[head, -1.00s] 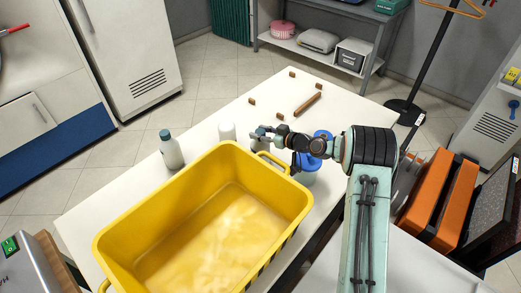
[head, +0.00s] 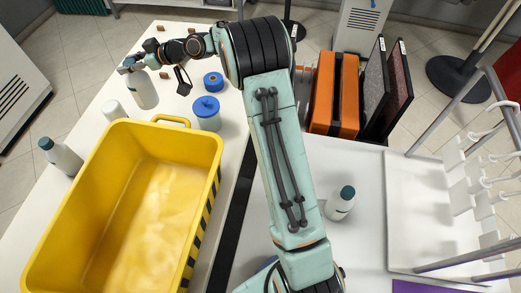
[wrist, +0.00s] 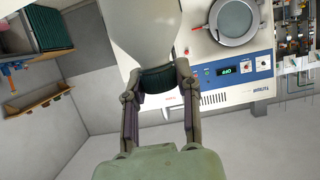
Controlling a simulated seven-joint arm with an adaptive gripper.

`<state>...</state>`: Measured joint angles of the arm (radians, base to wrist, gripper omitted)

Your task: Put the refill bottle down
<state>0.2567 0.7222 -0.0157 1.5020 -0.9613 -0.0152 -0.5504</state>
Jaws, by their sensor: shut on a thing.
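My gripper (head: 131,66) is shut on the cap of a white bottle (head: 144,92), over the far part of the white table (head: 95,80). In the wrist view both fingers of the gripper (wrist: 157,88) press on the ribbed dark teal cap (wrist: 160,78), with the pale bottle body (wrist: 148,28) beyond it. In the head view the bottle is close to upright with a slight tilt. I cannot tell whether its base touches the table. Its cap is mostly hidden by the fingers in the head view.
A yellow tub (head: 208,160) fills the near table. Beside it stand a teal-capped bottle (head: 63,157), a white cylinder (head: 112,112) and a blue-lidded jar (head: 207,114). A blue roll (head: 213,83) lies behind the jar.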

